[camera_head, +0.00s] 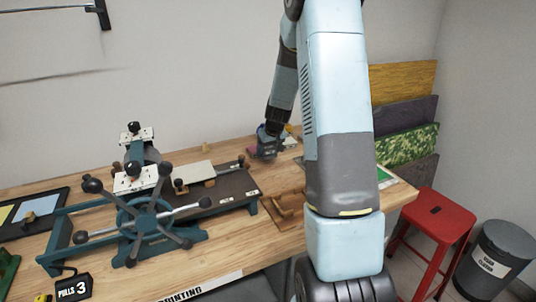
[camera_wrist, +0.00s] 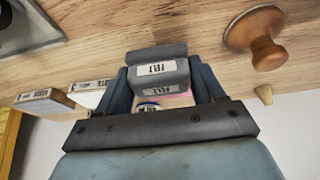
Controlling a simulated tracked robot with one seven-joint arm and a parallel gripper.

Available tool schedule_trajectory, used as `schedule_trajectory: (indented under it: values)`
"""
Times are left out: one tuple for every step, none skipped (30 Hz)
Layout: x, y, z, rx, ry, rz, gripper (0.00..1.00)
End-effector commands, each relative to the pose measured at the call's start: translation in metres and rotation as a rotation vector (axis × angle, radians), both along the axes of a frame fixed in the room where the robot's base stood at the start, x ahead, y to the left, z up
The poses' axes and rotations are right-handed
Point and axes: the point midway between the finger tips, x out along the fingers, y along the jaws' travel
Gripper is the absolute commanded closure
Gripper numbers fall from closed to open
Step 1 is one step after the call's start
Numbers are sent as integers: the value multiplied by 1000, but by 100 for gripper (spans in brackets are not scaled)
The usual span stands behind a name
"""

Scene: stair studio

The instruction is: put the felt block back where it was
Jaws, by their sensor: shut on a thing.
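My gripper (camera_head: 268,143) is low over the back of the wooden bench, to the right of the press. In the wrist view my gripper (camera_wrist: 160,66) has its two blue fingers shut on a grey block with white labels, which I take to be the felt block (camera_wrist: 157,52). The block is between the fingertips, close to the bench top; I cannot tell whether it touches. A bit of something pink (camera_wrist: 180,99) and a round labelled piece (camera_wrist: 148,106) show behind it, partly hidden by the gripper. In the head view the gripper hides most of the block.
The press with a spoked wheel (camera_head: 143,222) fills the bench's left part. Two labelled blocks (camera_wrist: 40,100) and a wooden knob (camera_wrist: 266,50) flank the gripper. A wooden piece (camera_head: 288,212) lies nearer the front. A red stool (camera_head: 438,214) and bin (camera_head: 495,262) stand right.

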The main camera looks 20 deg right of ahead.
Motion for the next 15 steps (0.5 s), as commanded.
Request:
schedule_trajectory:
  values:
    - [-1,0,-9,1,3,0,65]
    - [-1,0,-12,1,3,0,65]
    - [0,0,-15,1,1,0,65]
    - [0,0,-17,1,0,0,65]
    - [0,0,-18,0,0,-1,65]
    - [0,0,-18,0,0,0,65]
    - [0,0,-18,0,-1,0,65]
    - [0,0,-17,0,-1,0,65]
    - [0,0,-17,0,-1,0,65]
    - [0,0,-17,0,-1,0,65]
    - [0,0,-17,0,-1,0,65]
    - [0,0,-18,0,0,0,65]
    - [0,0,-18,0,0,0,65]
    - [0,0,-19,0,0,0,65]
    - [0,0,-19,0,0,0,30]
